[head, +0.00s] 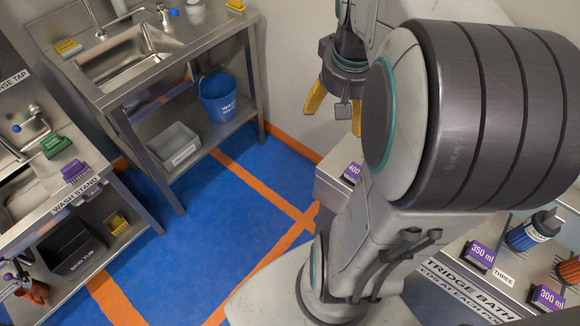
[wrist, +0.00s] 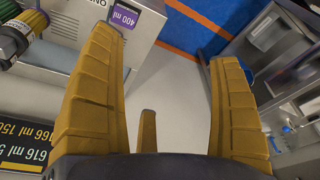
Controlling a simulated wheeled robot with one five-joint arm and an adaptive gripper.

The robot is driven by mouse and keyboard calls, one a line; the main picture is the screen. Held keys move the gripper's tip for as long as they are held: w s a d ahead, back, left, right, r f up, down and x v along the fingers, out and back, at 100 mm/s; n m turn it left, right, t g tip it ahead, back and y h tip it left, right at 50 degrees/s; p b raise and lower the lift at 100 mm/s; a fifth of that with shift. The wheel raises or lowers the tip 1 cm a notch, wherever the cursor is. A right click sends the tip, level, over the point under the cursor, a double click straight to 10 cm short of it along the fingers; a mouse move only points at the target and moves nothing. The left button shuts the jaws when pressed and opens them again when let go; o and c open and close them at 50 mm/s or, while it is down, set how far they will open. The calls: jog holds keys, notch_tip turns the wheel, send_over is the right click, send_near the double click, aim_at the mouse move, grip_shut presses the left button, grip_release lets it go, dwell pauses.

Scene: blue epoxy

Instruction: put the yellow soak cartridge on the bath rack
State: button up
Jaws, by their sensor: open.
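My gripper (head: 337,108) is open and empty, high up near the back wall in the head view. The cartridge bath (head: 450,288) is at the lower right of the head view, partly hidden by my arm. I cannot make out its rack clearly.
A 400 ml label (wrist: 124,17) sits on a grey box corner. Steel sink benches and a blue bucket (head: 218,97) stand left. Blue floor between is clear.

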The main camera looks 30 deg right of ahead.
jog(key=s+a+f+n+t, duration=0.1)
jog(key=s+a+n, duration=0.2)
jog(key=a, duration=0.4)
jog(key=s+a+n+t+y, duration=0.1)
jog(key=s+a+n, duration=0.1)
jog(key=a, duration=0.6)
jog(key=shift+s+a+f+n, duration=0.3)
jog(key=shift+s+f+n, duration=0.1)
jog(key=shift+s, duration=0.25)
jog(key=shift+d+r, duration=0.1)
